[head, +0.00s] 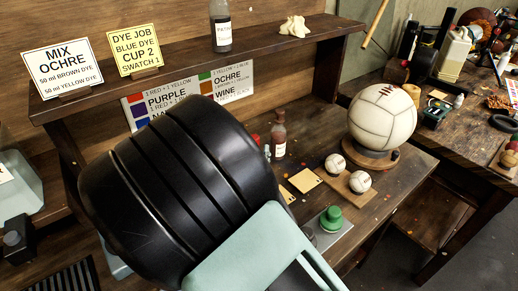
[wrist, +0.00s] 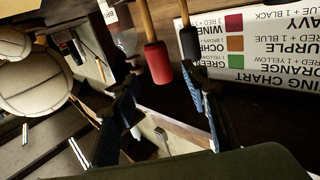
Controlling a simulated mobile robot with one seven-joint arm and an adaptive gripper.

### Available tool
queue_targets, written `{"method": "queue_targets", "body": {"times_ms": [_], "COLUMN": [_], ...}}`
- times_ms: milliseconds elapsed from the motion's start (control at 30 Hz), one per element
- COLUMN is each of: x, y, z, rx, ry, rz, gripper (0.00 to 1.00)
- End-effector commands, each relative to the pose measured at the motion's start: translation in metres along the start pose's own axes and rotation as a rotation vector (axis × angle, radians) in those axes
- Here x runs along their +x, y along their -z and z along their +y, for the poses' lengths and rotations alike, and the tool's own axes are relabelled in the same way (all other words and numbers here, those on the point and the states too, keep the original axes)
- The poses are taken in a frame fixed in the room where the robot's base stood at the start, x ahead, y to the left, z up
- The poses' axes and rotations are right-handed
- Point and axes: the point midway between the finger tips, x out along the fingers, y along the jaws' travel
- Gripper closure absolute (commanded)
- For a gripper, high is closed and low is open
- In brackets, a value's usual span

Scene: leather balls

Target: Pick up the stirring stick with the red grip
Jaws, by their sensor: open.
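The stirring stick with the red grip (wrist: 155,62) shows in the wrist view at top centre, its pale wooden shaft running up out of frame. A second stick with a dark grip (wrist: 190,46) is just right of it. My gripper (wrist: 160,78) is open and empty, its two dark fingers reaching up from below. In the picture the red grip lies between the fingertips, with the dark grip by the right fingertip. I cannot tell the distance in depth. In the head view my arm hides the gripper, and neither stick shows.
The mixing chart (wrist: 250,45) is right of the sticks. In the head view a shelf (head: 280,42) with signs and a bottle (head: 220,28) crosses above the bench. A white ball (head: 382,117), a red-brown bottle (head: 278,138) and a green-topped object (head: 331,217) stand right of my arm.

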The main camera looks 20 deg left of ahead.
Motion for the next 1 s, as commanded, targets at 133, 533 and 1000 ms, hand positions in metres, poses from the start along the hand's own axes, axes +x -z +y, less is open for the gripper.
{"method": "queue_targets", "body": {"times_ms": [133,533,1000], "x": [0.02,0.05,0.05], "y": [0.009,0.009,0.009], "z": [-0.001,-0.002,-0.002], "rx": [0.0,0.0,0.0], "ry": [-0.003,-0.001,-0.002], "rz": [0.002,0.0,0.0], "gripper": [0.59,0.59,1.0]}}
